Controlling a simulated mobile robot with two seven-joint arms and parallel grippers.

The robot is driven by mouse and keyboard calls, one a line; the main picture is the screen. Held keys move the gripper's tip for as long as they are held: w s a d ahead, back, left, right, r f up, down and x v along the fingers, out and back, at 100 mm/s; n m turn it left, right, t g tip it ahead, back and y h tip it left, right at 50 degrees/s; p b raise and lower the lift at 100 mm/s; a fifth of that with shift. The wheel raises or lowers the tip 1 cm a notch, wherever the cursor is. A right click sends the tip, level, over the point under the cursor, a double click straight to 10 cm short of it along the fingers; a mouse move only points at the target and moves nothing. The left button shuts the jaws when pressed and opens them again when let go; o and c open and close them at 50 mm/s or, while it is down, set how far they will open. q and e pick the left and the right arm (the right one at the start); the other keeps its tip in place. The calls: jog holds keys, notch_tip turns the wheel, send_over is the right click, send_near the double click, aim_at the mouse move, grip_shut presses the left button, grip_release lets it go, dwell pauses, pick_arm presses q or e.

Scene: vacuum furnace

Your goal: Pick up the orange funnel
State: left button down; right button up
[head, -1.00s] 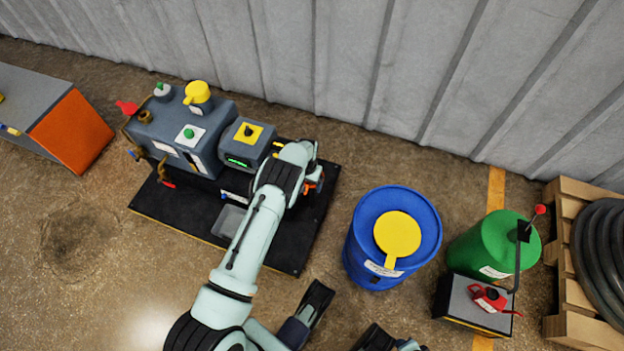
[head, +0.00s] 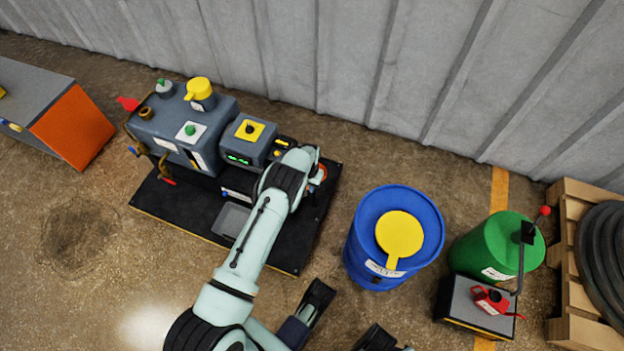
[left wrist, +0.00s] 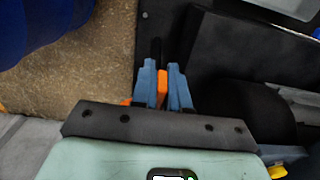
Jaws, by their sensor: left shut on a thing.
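The orange funnel (left wrist: 162,90) is mostly hidden in the left wrist view. A strip of it shows between the two blue fingers of my left gripper (left wrist: 161,70), which are shut on it. In the head view, my left arm reaches over the right end of the black base plate, and its forearm hides most of the left gripper (head: 317,180). A bit of orange shows there beside the wrist. I cannot tell whether the funnel touches a surface. My right gripper cannot be made out.
The grey-blue furnace unit (head: 180,135) stands on the black plate (head: 285,255), left of my arm. A blue drum (head: 365,255) with a yellow funnel (head: 400,233) stands to the right. Farther right are a green drum (head: 510,240) and a pallet (head: 565,260). A corrugated wall closes the back.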

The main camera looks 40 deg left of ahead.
pick_arm(q)
jog(key=shift+r, duration=0.1)
